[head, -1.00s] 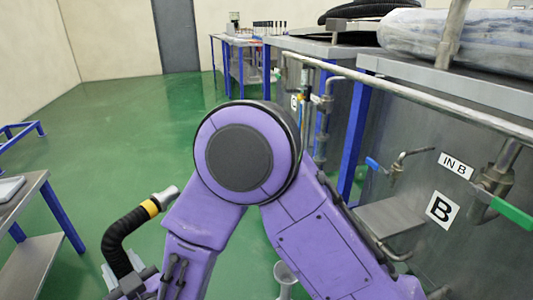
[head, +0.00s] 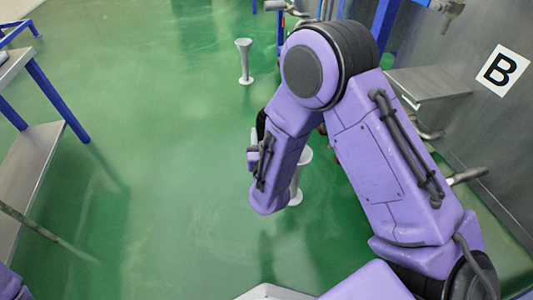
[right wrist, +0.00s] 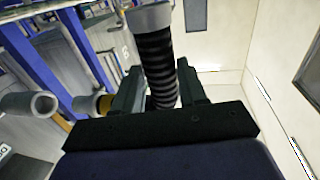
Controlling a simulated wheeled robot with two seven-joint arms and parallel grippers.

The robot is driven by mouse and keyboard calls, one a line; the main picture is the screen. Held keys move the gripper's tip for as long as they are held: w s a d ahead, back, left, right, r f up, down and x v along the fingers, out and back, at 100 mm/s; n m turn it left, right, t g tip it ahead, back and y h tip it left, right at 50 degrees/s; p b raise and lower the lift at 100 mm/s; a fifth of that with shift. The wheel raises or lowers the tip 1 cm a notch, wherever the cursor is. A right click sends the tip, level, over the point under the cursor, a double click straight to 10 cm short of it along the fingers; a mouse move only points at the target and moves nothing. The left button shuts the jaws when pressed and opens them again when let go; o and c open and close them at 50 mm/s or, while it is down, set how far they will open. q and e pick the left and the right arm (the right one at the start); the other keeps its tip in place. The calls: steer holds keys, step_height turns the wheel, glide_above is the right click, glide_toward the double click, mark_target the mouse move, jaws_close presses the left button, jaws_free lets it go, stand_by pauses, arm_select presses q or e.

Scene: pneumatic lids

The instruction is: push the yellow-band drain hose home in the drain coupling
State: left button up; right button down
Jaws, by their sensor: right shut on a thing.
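My right gripper (head: 254,155) is low beside the right-hand unit, partly hidden behind my forearm in the head view. In the right wrist view its fingers (right wrist: 158,95) are shut on the black ribbed drain hose (right wrist: 158,65). A grey cuff (right wrist: 150,18) is at the hose's upper end there. The yellow band (right wrist: 105,103) with a grey end piece (right wrist: 86,106) shows left of the fingers, partly hidden by one. A grey open pipe end (right wrist: 32,105) lies further left, apart from it; I cannot tell whether it is the drain coupling. My left gripper is out of view.
Grey flared stands stand on the green floor, one further off (head: 244,62) and one (head: 298,180) partly behind my right arm. A metal panel marked B (head: 502,68) with a shelf (head: 428,82) is at right. A table (head: 30,165) is at left.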

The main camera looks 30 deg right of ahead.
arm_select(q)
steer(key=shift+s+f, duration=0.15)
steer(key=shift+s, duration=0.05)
arm_select(e)
steer(key=shift+d+f, duration=0.3)
steer(key=shift+d, duration=0.15)
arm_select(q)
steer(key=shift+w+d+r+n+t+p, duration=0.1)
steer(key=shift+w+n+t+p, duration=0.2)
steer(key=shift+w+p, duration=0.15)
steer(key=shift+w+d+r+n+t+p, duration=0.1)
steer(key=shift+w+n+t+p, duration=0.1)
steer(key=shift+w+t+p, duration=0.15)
arm_select(e)
steer(key=shift+s+d, duration=0.35)
steer(key=shift+d, duration=0.55)
steer(key=shift+s+d, duration=0.3)
steer(key=shift+d, duration=0.55)
steer(key=shift+s+d, duration=0.35)
steer(key=shift+d, duration=0.55)
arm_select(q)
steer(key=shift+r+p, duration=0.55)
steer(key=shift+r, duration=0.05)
